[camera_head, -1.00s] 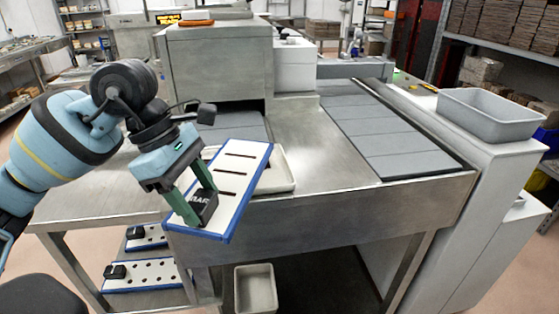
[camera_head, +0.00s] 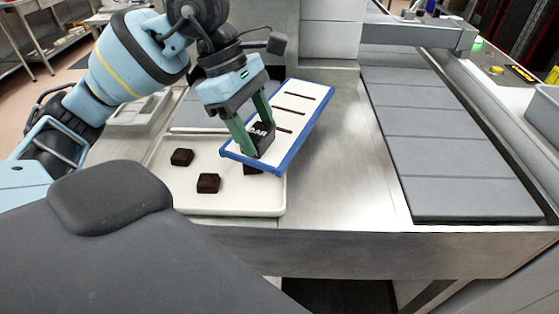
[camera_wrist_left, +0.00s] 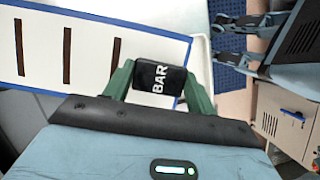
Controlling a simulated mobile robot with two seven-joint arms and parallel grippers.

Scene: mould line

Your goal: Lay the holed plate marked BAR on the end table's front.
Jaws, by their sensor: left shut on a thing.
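The holed plate marked BAR (camera_head: 300,103) is a white board with blue edges, several dark slots and a black grip block lettered BAR. My left gripper (camera_head: 256,137) is shut on that block and holds the plate tilted above the end table. In the left wrist view the block (camera_wrist_left: 158,77) sits between the green fingers and the slotted plate (camera_wrist_left: 90,50) extends left. The end table (camera_head: 345,170) is bare metal. Its front edge runs across below the white tray and plate. My right gripper cannot be made out in either current view.
A white tray (camera_head: 165,203) with dark blocks (camera_head: 208,183) stands on the table's left, partly under the plate. A grey slatted belt (camera_head: 440,150) lies right. Bare metal lies between them. A grey bin (camera_head: 547,105) is at the right edge.

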